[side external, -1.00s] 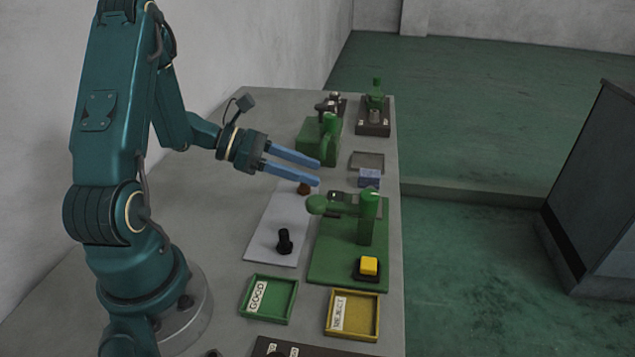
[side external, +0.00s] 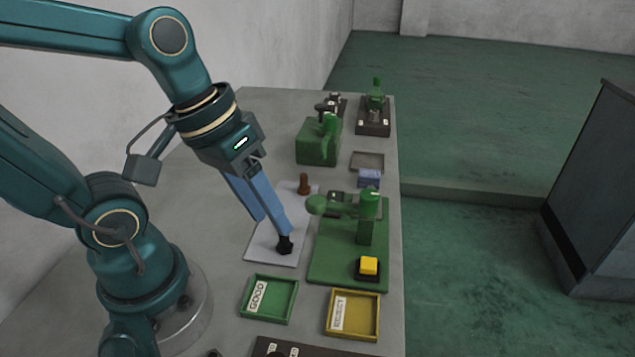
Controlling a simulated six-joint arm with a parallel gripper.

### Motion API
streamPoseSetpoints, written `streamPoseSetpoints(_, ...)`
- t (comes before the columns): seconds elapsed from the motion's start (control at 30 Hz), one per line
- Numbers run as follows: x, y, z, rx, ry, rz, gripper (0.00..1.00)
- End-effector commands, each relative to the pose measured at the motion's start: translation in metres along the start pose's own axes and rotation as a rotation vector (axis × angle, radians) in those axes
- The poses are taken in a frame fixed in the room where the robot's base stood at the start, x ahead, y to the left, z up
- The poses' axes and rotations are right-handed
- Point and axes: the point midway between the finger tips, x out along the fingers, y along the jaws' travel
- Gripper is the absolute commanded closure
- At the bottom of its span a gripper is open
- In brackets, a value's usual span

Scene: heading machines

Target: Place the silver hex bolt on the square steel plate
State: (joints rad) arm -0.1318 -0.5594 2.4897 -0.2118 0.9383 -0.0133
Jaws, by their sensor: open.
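I cannot make out a clearly silver hex bolt in this view. A black hex bolt (side external: 286,245) stands on the pale grey mat (side external: 272,256). A brown bolt (side external: 304,183) stands near the mat's far end. My gripper (side external: 271,227) points down over the mat with its two blue fingers apart. The nearer fingertip overlaps the top of the black bolt in the picture; I cannot tell whether they touch. The fingers hide part of the mat. A flat grey square plate (side external: 367,161), which may be the steel plate, lies at the table's right side behind a blue block (side external: 369,178).
A green press (side external: 366,222) with a yellow button (side external: 368,266) stands right of the mat. A green GOOD tray (side external: 270,300) and a yellow REJECT tray (side external: 352,316) lie in front. Another green machine (side external: 318,145) stands farther back.

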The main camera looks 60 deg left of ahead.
Motion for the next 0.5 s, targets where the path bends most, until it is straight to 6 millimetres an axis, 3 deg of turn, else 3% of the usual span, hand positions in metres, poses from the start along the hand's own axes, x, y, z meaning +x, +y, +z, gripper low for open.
streamPoseSetpoints(0.2, -0.017, -0.009, -0.006, 0.252, 0.184, -0.091, 0.49)
streamPoseSetpoints(0.5, -0.019, -0.011, -0.007, 0.282, 0.206, -0.107, 0.49)
